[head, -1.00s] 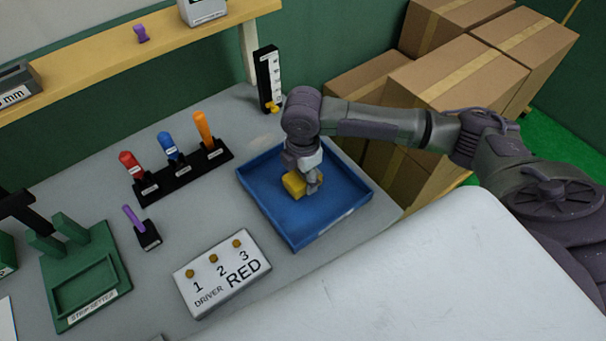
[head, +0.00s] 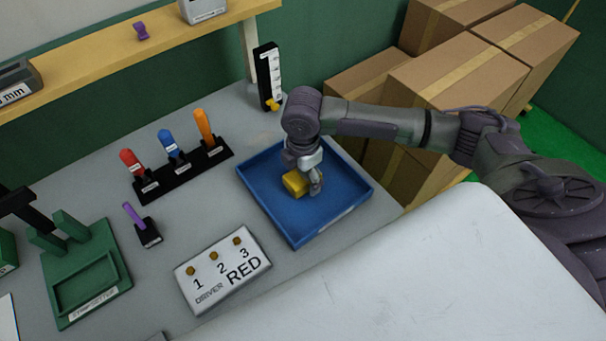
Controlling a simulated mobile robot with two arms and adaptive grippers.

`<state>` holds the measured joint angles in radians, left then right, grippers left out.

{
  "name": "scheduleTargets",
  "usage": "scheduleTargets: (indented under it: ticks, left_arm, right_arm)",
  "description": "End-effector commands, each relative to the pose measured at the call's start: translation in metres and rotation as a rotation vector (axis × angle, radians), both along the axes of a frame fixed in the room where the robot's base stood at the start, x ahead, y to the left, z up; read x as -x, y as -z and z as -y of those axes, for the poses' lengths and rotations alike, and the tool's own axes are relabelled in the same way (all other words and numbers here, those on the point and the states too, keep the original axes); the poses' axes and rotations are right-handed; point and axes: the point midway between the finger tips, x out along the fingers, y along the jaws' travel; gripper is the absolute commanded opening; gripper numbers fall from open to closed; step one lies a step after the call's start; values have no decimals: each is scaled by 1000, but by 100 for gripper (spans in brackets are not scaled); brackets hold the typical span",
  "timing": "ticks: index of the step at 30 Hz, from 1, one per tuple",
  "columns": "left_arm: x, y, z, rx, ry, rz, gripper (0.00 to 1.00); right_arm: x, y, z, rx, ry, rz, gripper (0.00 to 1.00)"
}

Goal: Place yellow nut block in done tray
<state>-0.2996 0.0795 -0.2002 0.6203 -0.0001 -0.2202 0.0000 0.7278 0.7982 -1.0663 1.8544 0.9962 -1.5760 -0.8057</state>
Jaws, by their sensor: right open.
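The yellow nut block (head: 294,183) is in the blue tray (head: 300,235), near its middle. My right gripper (head: 312,186) is open and points down into the tray, close beside the block. Its fingers partly cover the block's right side. I cannot tell whether a finger still touches the block. My left gripper is not in view.
A white card (head: 222,272) reading "DRIVER RED" lies left of the tray. A black rack (head: 183,176) holds red, blue and orange drivers. A black gauge (head: 268,77) stands behind the tray. A green fixture (head: 88,275) is at left. Cardboard boxes (head: 455,70) stand beyond the table.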

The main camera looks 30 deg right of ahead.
Motion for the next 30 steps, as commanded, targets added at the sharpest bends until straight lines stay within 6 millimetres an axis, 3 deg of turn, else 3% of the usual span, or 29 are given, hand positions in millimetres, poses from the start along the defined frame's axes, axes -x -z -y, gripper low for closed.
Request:
scheduleTargets:
  ticks: [16,21,30]
  left_arm:
    - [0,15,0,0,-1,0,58]
    - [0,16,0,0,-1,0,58]
    - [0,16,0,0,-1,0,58]
  right_arm:
    - [-1,-101,-1,-2,-1,6,83]
    - [-1,-117,0,-1,2,2,83]
    - [0,-120,0,-1,1,1,83]
